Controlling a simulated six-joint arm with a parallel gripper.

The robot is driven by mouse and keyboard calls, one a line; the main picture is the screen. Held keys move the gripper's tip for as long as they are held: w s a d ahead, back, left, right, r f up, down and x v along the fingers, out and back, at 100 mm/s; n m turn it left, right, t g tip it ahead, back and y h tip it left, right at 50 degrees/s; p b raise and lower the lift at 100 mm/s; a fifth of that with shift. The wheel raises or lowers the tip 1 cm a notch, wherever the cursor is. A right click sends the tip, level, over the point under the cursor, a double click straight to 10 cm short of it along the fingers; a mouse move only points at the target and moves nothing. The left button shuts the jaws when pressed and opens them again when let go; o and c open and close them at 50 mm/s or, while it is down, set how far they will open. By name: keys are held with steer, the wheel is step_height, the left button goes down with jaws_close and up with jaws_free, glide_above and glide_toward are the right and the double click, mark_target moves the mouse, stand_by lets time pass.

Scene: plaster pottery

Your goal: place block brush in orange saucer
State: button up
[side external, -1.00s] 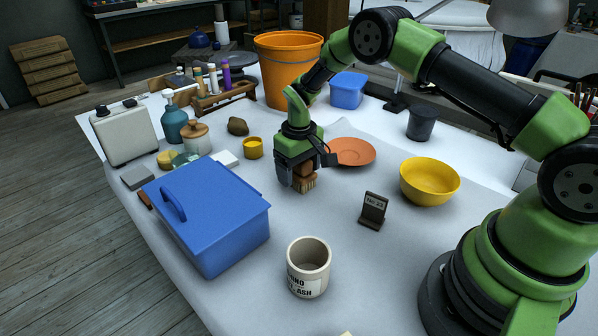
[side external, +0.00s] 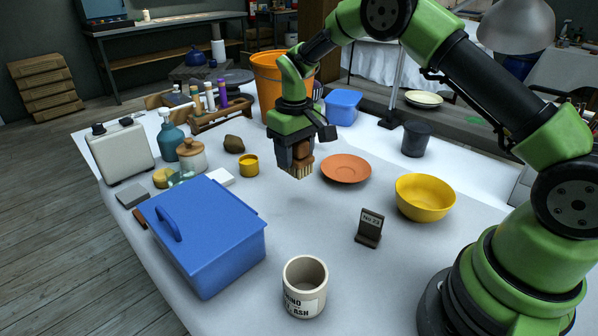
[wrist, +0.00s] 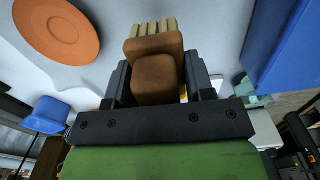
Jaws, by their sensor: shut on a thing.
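My gripper (side external: 294,158) is shut on the block brush (side external: 300,170), a brown wooden block with pale bristles pointing down. The brush is held above the table, to the left of the orange saucer (side external: 346,168). In the wrist view the brush (wrist: 154,68) sits between the two jaws, with its bristles at the top. The saucer is a flat, empty terracotta-orange dish lying on the table; it also shows at the upper left of the wrist view (wrist: 57,28), apart from the brush.
A yellow bowl (side external: 425,198) and a small dark sign (side external: 370,227) stand to the right. A white mug (side external: 304,287) is in front and a blue lidded box (side external: 205,235) at the left. An orange bucket (side external: 270,85) stands behind my gripper. The table between mug and saucer is clear.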

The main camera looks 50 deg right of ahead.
steer(key=s+d+r+m, duration=0.2)
steer(key=d+r+m, duration=0.1)
steer(key=d+m, duration=0.5)
steer(key=m, duration=1)
glide_above(355, 177)
step_height(355, 177, down, 4)
steer(key=shift+d+f, duration=0.1)
steer(key=shift+f, duration=1.95)
steer(key=shift+f, duration=0.3)
steer(key=shift+f, duration=0.15)
steer(key=o, duration=1)
